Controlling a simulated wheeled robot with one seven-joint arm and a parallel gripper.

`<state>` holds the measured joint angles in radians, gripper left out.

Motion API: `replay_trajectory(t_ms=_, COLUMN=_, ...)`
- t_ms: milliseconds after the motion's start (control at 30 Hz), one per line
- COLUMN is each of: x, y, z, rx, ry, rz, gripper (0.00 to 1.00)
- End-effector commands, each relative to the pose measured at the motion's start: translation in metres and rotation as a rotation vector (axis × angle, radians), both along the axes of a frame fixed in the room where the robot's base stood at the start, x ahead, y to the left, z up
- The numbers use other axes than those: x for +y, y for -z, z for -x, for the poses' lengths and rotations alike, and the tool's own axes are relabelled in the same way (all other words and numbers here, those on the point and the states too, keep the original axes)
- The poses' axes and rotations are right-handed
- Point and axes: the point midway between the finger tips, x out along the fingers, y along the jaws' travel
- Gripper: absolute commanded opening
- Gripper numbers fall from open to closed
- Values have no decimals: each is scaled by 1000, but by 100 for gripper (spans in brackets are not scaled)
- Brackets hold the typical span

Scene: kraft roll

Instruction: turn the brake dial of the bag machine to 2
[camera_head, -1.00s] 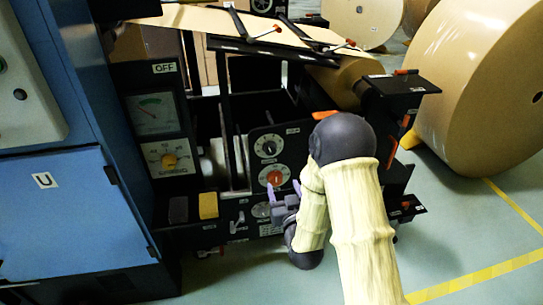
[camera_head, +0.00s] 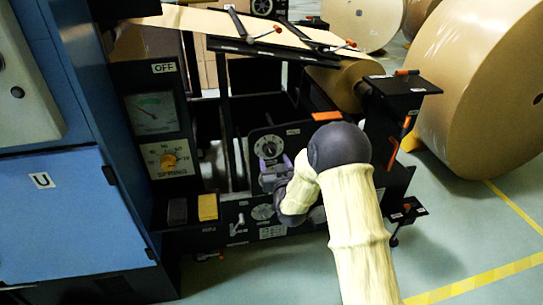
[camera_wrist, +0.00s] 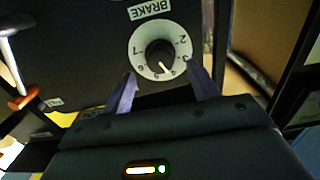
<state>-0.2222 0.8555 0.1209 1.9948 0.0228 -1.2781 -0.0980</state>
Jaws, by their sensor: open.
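The brake dial (camera_wrist: 160,55) shows in the wrist view under a BRAKE label. It has a white numbered face and a black knob, and its white pointer sits around 4 to 5. In the head view, the brake dial (camera_head: 268,146) is on the machine's black front panel. My gripper (camera_wrist: 162,70) is open, with its purple fingertips apart at the near side of the dial, one to each side. Nothing is between them except the view of the dial, and I cannot tell whether they touch it. In the head view my gripper (camera_head: 276,172) is just below the dial.
A spring dial (camera_head: 169,160) with an orange knob and a gauge (camera_head: 152,112) are to the left. A yellow block (camera_head: 208,206) lies on the ledge below. An orange-tipped lever (camera_wrist: 22,97) is at the left of the wrist view. Large kraft rolls (camera_head: 490,85) stand at right.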

Motion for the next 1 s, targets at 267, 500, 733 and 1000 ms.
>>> replay_trajectory(t_ms=267, x=11, y=1, z=-36, rx=-1, ry=0, rz=0, gripper=60)
replay_trajectory(t_ms=500, x=13, y=0, z=-45, rx=0, ry=0, rz=0, gripper=60)
replay_trajectory(t_ms=733, x=13, y=0, z=-45, rx=0, ry=0, rz=0, gripper=50)
replay_trajectory(t_ms=1000, x=13, y=0, z=-45, rx=0, ry=0, rz=0, gripper=15)
